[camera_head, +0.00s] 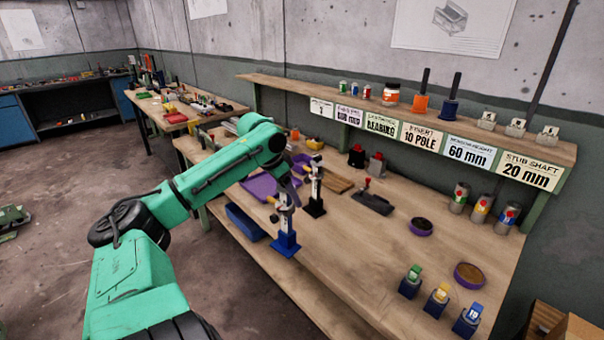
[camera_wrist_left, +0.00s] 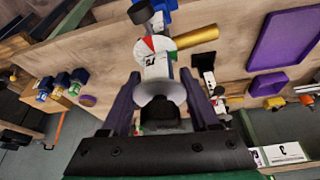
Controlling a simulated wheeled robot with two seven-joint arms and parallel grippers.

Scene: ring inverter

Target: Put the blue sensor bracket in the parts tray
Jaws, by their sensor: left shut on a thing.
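My left gripper (camera_head: 284,198) reaches over the near bench and is shut on the grey upper part of an upright piece with a blue foot (camera_head: 286,243), which I take for the blue sensor bracket. In the left wrist view, the fingers (camera_wrist_left: 164,104) close around its pale post, with a red, white and green marked face (camera_wrist_left: 156,45) beyond. I cannot tell whether its foot touches the bench. A shallow purple tray (camera_head: 258,188), seemingly the parts tray, lies behind the gripper, partly hidden by my arm; it also shows in the wrist view (camera_wrist_left: 283,45). My right gripper is out of view.
A similar black-footed stand (camera_head: 315,207) is close behind the held piece. A blue bin (camera_head: 245,223) lies by the bench's front edge. Small green, yellow and blue blocks (camera_head: 467,320) stand front right. A labelled shelf (camera_head: 420,112) runs along the back. The bench middle is mostly clear.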

